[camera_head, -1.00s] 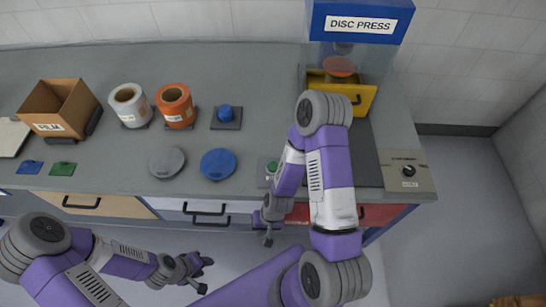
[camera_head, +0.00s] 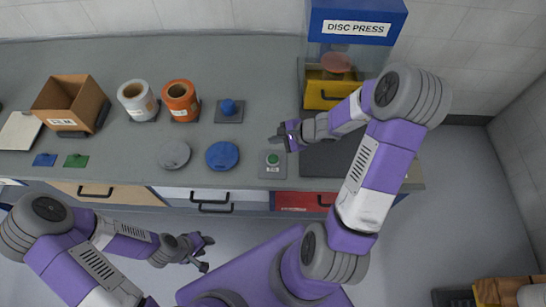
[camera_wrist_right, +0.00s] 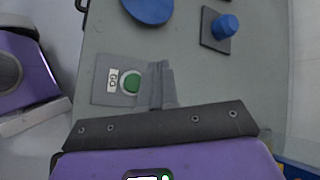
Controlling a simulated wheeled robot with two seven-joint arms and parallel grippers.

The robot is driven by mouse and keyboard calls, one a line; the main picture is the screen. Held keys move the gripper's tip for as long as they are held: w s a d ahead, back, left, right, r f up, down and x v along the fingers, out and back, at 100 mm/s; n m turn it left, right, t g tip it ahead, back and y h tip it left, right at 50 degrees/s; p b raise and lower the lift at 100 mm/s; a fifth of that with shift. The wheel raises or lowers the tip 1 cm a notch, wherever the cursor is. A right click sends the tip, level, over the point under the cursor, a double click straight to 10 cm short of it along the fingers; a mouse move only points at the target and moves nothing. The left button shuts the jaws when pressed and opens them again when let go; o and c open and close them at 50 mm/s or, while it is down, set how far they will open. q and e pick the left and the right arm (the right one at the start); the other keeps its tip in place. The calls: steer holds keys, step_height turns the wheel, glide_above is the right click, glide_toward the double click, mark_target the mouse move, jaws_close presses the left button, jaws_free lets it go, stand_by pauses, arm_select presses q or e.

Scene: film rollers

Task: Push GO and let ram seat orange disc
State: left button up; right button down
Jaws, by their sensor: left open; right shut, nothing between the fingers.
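The green GO button (camera_head: 273,159) sits on a small grey plate near the counter's front edge. My right gripper (camera_head: 281,137) is shut and empty, just behind the button in the head view. In the right wrist view its fingers (camera_wrist_right: 156,85) lie beside the green button (camera_wrist_right: 131,82), overlapping its edge; I cannot tell whether they touch. The blue-topped disc press (camera_head: 357,27) stands at the back right with a clear housing. The orange disc (camera_head: 337,63) shows inside, above the yellow drawer front (camera_head: 322,92). My left gripper (camera_head: 206,253) is open and empty in front of the counter.
A grey disc (camera_head: 174,155) and a blue disc (camera_head: 222,156) lie left of the button. A blue knob on a plate (camera_head: 229,108), white roll (camera_head: 136,101), orange roll (camera_head: 180,100) and cardboard box (camera_head: 70,103) stand farther left.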

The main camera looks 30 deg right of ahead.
steer(key=shift+f, duration=0.2)
steer(key=b, duration=0.6)
glide_above(275, 159)
step_height(275, 159, down, 8)
steer(key=shift+s+r, duration=0.1)
steer(key=shift+r, duration=0.05)
steer(key=shift+f+b, duration=0.45)
steer(key=shift+b, duration=0.2)
stand_by(1.1)
steer(key=shift+f+b, duration=0.4)
steer(key=shift+b, duration=0.25)
